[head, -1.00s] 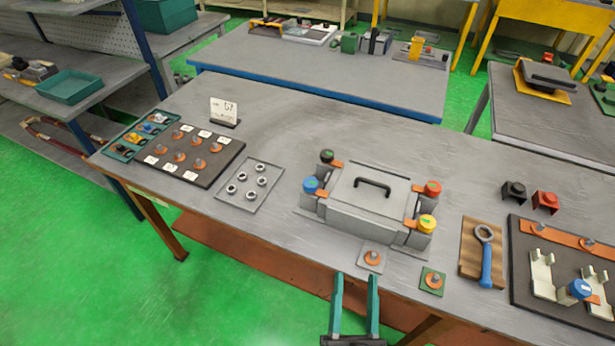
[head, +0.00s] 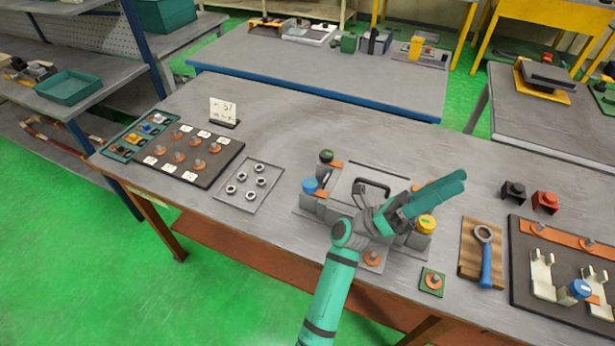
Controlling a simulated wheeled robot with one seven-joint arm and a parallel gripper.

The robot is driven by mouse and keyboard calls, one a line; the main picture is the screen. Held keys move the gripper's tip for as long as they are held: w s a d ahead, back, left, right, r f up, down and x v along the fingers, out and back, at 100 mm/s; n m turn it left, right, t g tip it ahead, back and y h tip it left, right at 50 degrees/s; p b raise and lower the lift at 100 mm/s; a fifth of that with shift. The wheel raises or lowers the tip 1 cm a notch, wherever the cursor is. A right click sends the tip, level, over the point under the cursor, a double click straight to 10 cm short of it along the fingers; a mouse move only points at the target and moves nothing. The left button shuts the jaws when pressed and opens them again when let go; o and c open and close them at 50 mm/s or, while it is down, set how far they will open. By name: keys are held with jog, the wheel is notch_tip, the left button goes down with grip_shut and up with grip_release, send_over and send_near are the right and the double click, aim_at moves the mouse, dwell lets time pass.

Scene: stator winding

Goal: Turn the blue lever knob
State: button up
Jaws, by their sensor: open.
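A blue round knob (head: 310,185) with an orange tab sits at the left front corner of the grey box (head: 358,180). A second blue knob (head: 580,288) stands on the dark board at the far right, beside white brackets. I cannot tell from the frame which one is the lever knob. My gripper (head: 464,182) is open and empty, above the box's right side, with its teal fingers pointing right and seen nearly edge-on. It is apart from both blue knobs.
A yellow knob (head: 427,224) is just below my gripper. A wrench (head: 486,256) lies on a wooden block to the right. Black (head: 514,191) and red (head: 545,202) blocks stand behind the dark board (head: 522,300).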

jog(key=w+d+m+g+y, duration=0.2)
jog(key=m+g+y, duration=0.3)
jog(key=m+g, duration=0.15)
jog(key=m+t+y, duration=0.5)
jog(key=m+y, duration=0.1)
jog(key=y, duration=1.3)
send_near(310, 183)
jog(key=x, duration=0.8)
jog(key=shift+w+f, duration=0.1)
jog(key=shift+f, duration=0.05)
jog(key=c, duration=1.1)
